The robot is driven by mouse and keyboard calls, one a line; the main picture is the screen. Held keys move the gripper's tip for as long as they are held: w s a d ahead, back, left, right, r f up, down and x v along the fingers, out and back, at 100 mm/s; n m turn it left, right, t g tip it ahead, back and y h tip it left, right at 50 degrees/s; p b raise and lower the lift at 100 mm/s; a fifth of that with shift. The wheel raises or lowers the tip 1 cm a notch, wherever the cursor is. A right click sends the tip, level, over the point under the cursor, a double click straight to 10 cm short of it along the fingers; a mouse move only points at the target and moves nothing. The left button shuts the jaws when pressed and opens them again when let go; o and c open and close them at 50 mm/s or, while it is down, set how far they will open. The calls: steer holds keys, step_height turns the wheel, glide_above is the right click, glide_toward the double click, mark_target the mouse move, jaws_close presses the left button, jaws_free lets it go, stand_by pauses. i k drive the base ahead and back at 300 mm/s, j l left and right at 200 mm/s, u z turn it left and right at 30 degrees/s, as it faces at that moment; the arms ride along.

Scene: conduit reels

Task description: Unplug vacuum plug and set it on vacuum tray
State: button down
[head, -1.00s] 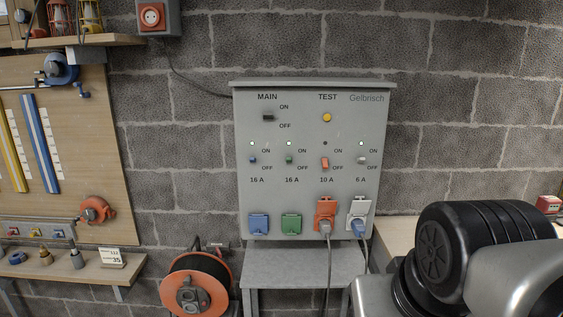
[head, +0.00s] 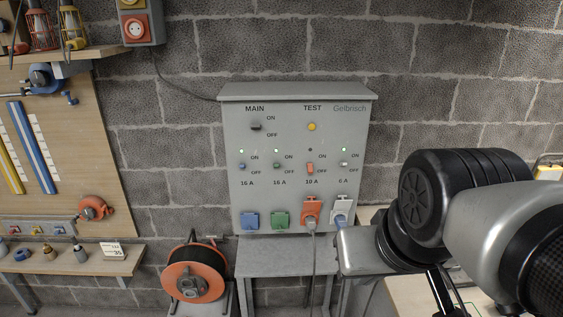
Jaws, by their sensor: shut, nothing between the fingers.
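Two plugs sit in the sockets of the grey Gelbrisch panel (head: 300,130). A grey plug (head: 311,226) is in the orange 10 A socket (head: 311,205), with its cable hanging down. A blue-grey plug (head: 341,219) is in the white 6 A socket (head: 344,203), partly hidden by my arm. I cannot tell from labels which one is the vacuum plug. The lamp above the 10 A switch (head: 310,168) is dark; the other three lamps are green. My arm covers the lower right, and my gripper's fingers do not show. No tray is clearly identifiable as the vacuum tray.
A grey shelf (head: 284,252) stands under the panel. An orange cable reel (head: 193,270) stands to its left. A wooden ledge (head: 60,265) with small parts is at the far left. A pale worktop (head: 410,295) shows at lower right, partly behind my arm.

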mark_target(311, 221)
steer(key=i+j, duration=0.7)
steer(key=j, duration=0.15)
steer(key=z, duration=0.05)
